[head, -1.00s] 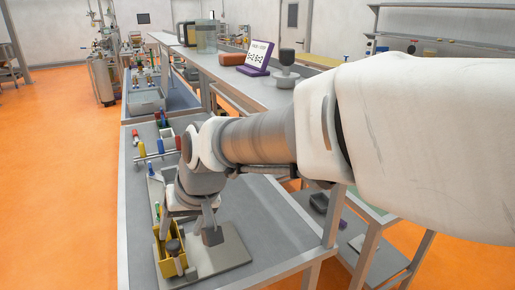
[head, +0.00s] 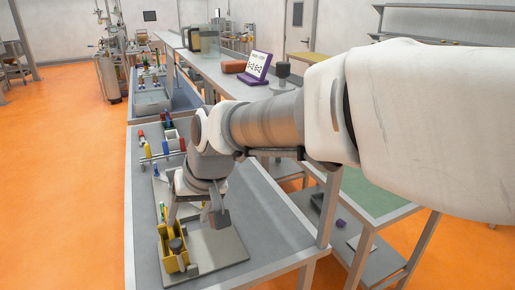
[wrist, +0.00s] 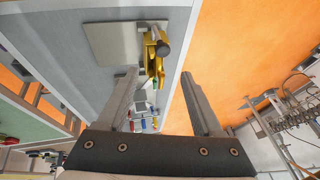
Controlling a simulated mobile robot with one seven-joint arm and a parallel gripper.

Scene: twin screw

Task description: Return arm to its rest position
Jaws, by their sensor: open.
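My arm reaches from the right over the grey bench (head: 265,222) in the head view. My gripper (head: 195,214) points down above the near part of the bench, with its fingers apart and nothing seen between them. In the wrist view, my gripper (wrist: 158,76) also shows two spread, empty fingers. A yellow fixture (head: 165,250) with a dark-topped post (head: 178,247) stands on a grey plate (head: 228,250) below the gripper. The wrist view shows the yellow fixture (wrist: 151,50) and the plate (wrist: 108,42) beyond the fingertips.
Coloured-handled items in a rack (head: 160,150) stand farther back on the bench. A raised shelf (head: 235,85) along the right holds a purple-framed sign (head: 258,67) and an orange-brown block (head: 233,66).

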